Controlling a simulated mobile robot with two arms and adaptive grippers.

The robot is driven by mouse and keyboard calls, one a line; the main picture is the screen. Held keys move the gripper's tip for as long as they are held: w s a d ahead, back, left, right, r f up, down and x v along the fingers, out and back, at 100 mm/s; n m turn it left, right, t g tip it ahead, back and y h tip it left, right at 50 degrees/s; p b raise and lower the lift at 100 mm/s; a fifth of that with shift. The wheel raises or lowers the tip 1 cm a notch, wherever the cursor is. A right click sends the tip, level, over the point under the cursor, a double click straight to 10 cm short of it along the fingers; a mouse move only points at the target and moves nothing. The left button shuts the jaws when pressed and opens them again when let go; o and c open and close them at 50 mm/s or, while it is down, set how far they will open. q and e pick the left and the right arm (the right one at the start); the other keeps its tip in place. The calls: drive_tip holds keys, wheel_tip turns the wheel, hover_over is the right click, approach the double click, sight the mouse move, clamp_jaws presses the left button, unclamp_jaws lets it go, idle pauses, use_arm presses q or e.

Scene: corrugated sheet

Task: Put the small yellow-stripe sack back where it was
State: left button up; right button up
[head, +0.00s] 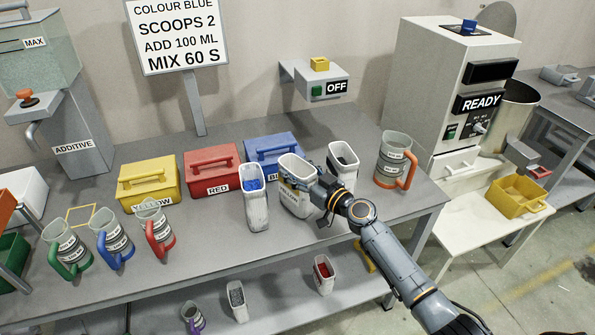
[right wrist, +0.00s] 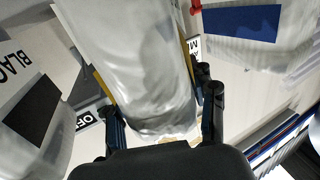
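The yellow-stripe sack (head: 296,166) is a pale, open-topped bag with a YELLOW label, near the table's middle right. My right gripper (head: 323,188) is at its right side in the head view. In the right wrist view the sack (right wrist: 145,70) fills the space between the two fingers, which press close on both sides, with yellow edges showing beside it. I cannot tell whether its base touches the table. My left gripper is not in view.
A blue-filled sack (head: 255,208) stands left of it and a dark-filled sack (head: 343,158) right of it. Behind are yellow (head: 148,185), red (head: 212,170) and blue (head: 272,150) boxes. An orange-handled jug (head: 393,160) stands right. A yellow outline (head: 87,214) marks the table at left.

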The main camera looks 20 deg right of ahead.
drive_tip(key=shift+o, duration=1.3)
drive_tip(key=shift+r, duration=0.1)
drive_tip(key=shift+s+d, duration=0.1)
drive_tip(key=b+v, duration=0.2)
drive_tip(key=v, duration=0.8)
drive_tip(key=shift+s+d, duration=0.15)
drive_tip(key=shift+s, duration=0.2)
drive_tip(key=shift+s+d, duration=0.2)
drive_tip(key=shift+s, duration=0.3)
